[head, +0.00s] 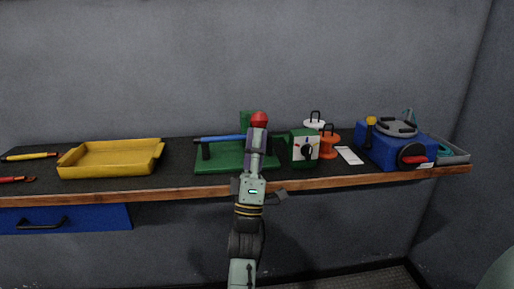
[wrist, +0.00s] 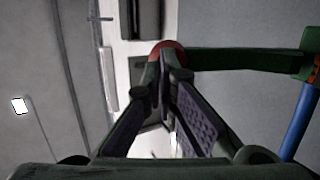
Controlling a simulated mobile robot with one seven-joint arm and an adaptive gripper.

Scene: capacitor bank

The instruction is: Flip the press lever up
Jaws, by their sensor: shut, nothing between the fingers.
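The green press (head: 218,165) stands on the bench behind my arm, which hides part of its upright. A red ball knob (head: 259,118) shows just above my gripper (head: 257,138). In the wrist view the red knob (wrist: 168,46) is partly hidden behind the fingertips of my gripper (wrist: 164,66). A green bar (wrist: 245,60) runs right from the knob and looks like the press lever. My gripper is shut and empty, its tips at the knob. I cannot tell whether they touch it.
A blue bar (head: 220,139) lies across the press's left side. A green box with a dial (head: 304,149) stands close on the right, then orange (head: 329,146) and blue (head: 390,153) devices. A yellow tray (head: 110,158) is at left. The bench front edge (head: 180,192) is below.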

